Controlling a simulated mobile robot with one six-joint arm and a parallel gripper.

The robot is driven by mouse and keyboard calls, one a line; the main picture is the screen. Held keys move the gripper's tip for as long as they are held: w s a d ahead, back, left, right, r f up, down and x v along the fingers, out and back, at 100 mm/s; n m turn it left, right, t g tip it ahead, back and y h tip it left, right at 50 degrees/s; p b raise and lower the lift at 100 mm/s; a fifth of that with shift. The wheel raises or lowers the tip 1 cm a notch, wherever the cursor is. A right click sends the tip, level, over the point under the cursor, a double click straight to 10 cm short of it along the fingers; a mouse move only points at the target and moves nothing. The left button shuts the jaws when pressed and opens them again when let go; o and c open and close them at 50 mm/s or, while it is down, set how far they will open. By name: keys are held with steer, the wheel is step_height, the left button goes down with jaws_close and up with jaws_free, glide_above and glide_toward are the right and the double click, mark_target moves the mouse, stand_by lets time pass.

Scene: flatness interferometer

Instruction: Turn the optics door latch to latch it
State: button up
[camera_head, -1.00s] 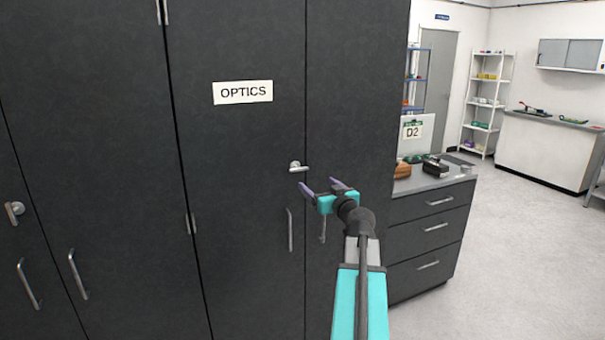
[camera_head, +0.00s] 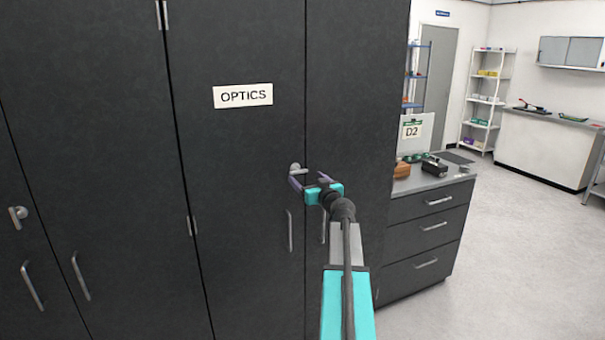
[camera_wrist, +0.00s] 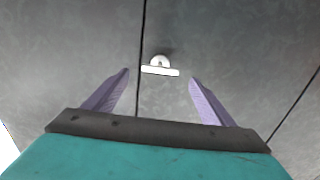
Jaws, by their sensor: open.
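The optics door (camera_head: 240,140) is a dark grey cabinet door marked with a white OPTICS label (camera_head: 243,95). Its latch (camera_head: 296,169) is a small silver lever on a round hub near the door's right edge. My gripper (camera_head: 308,180) is open and empty, just in front of and slightly below the latch. In the wrist view its two purple fingers (camera_wrist: 159,75) stand apart, with no contact visible.
A vertical bar handle (camera_head: 290,231) sits below the latch, with another (camera_head: 323,228) to its right, partly behind my gripper. Another latch (camera_head: 17,216) is at far left. A drawer unit (camera_head: 428,232) stands to the right. Open floor lies beyond it.

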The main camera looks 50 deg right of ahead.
mark_target(300, 173)
steer(key=shift+p+x, duration=0.8)
steer(key=shift+x, duration=1.6)
steer(key=c, duration=1.1)
steer(key=shift+o, duration=0.2)
